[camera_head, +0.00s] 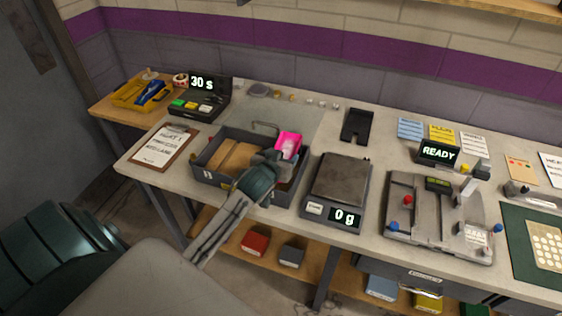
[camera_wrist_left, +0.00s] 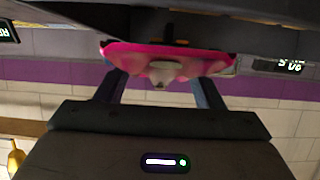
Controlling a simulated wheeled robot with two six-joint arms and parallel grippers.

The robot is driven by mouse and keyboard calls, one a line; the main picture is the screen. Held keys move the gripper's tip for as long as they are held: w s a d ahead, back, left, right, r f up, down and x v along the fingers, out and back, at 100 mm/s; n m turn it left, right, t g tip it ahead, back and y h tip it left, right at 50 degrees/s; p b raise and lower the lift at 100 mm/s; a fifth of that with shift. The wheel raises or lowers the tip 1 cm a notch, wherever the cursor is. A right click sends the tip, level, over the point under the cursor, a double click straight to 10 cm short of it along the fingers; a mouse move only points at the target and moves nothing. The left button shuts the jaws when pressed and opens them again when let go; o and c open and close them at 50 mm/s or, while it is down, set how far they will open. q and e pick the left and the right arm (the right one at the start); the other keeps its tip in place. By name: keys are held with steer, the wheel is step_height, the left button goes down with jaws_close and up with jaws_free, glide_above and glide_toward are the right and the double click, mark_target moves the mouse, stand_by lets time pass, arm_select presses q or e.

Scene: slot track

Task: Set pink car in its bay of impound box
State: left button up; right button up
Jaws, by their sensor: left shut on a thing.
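The pink car (camera_head: 289,144) is held by my left gripper (camera_head: 280,156) at the right part of the impound box (camera_head: 213,180), a dark grey open box on the bench. In the left wrist view the underside of the pink car (camera_wrist_left: 165,60) shows between the two fingers of my left gripper (camera_wrist_left: 160,85), which are shut on it. A dark surface covers the top of that view. I cannot tell whether the car touches the box floor, since my gripper and arm hide part of the box. My right gripper is not in view.
A scale (camera_head: 340,185) reading 0 g stands just right of the box. A clipboard (camera_head: 162,146) lies to its left, and a timer box (camera_head: 199,98) showing 30 s stands behind left. A grey fixture (camera_head: 440,220) sits farther right. A black holder (camera_head: 357,124) lies behind the scale.

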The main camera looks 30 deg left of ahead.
arm_select(q)
step_height(320, 180, down, 2)
steer(key=shift+f+p, duration=0.15)
steer(key=shift+p, duration=0.25)
steer(key=shift+f, duration=0.25)
steer(key=shift+f+b, duration=0.3)
steer(key=shift+f, duration=0.35)
steer(key=o, duration=0.8)
steer(key=shift+s+a, duration=0.1)
